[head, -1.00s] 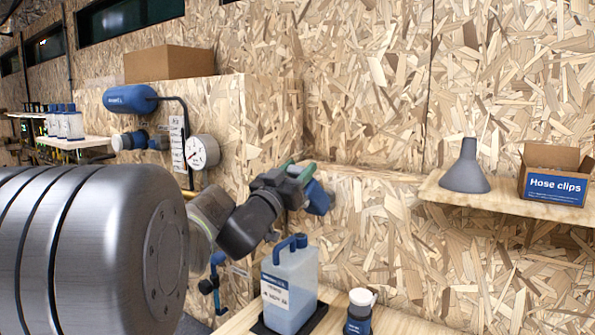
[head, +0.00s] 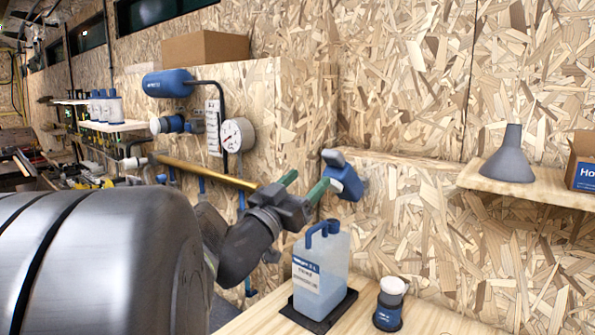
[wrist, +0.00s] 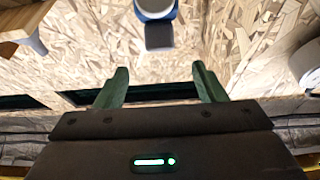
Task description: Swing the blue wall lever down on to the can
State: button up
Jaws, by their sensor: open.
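The blue wall lever (head: 350,184), a stubby blue part with a grey end, is on the chipboard wall near the inner corner, above the can. In the wrist view the lever (wrist: 155,8) is at the top centre, its dark grey block pointing down the picture. The can (head: 325,277) is a pale translucent jerry can with a blue handle, upright on a black mat on the bench. My gripper (head: 308,178), with green fingers, is just left of the lever in the head view. In the wrist view my gripper (wrist: 160,72) is open and empty, with the lever beyond the fingertips.
A small white-lidded pot (head: 389,306) stands right of the can on the bench. A gauge (head: 238,135), a blue cylinder (head: 168,83) and a brass pipe (head: 205,174) are on the left wall. A shelf (head: 520,186) with a grey funnel (head: 508,155) is at right.

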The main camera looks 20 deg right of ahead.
jog(key=shift+v, duration=1.5)
